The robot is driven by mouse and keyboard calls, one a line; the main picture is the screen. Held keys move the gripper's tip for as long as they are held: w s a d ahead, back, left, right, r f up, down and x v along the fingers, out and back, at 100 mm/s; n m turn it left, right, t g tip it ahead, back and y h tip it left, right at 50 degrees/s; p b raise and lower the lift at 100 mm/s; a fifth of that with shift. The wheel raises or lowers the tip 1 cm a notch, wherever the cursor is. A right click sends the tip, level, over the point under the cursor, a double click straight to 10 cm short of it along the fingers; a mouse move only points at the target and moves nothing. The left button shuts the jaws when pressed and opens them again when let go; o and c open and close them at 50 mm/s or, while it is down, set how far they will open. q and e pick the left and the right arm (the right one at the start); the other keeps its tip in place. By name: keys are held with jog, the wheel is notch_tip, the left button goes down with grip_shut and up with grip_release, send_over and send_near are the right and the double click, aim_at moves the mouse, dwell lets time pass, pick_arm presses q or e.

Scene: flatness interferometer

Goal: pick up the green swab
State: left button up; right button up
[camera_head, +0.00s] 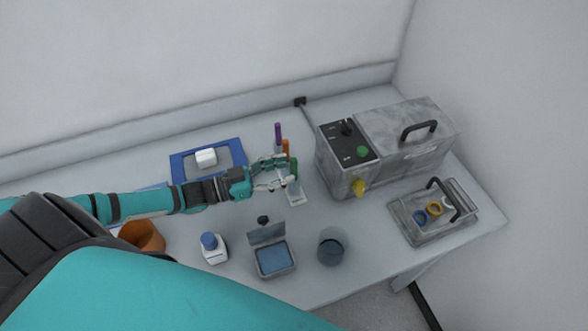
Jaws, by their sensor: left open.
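The green swab (294,167) stands upright in a pale holder on the table, at the front of a short row with an orange swab (285,147) and a purple swab (278,131) behind it. My left gripper (284,172) reaches in from the left and is open, its fingertips right at the green swab. One finger lies on the far side and one on the near side. I cannot tell whether either finger touches it. The swab's lower part is partly hidden by the gripper. My right gripper is not in view.
A large grey machine (428,148) with a yellow tap stands right of the swabs. A metal tray (407,221) holds rings. A beaker (333,246), an open box (274,260), a blue-capped bottle (213,248) and an orange pot (143,238) stand in front. A blue frame (180,166) lies behind my arm.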

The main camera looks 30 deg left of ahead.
aim_at(291, 168)
pick_arm(q)
jog(key=p+x, duration=0.1)
jog(key=x, duration=0.2)
jog(key=shift+w+d, duration=0.15)
jog(key=shift+w, duration=0.15)
grip_shut()
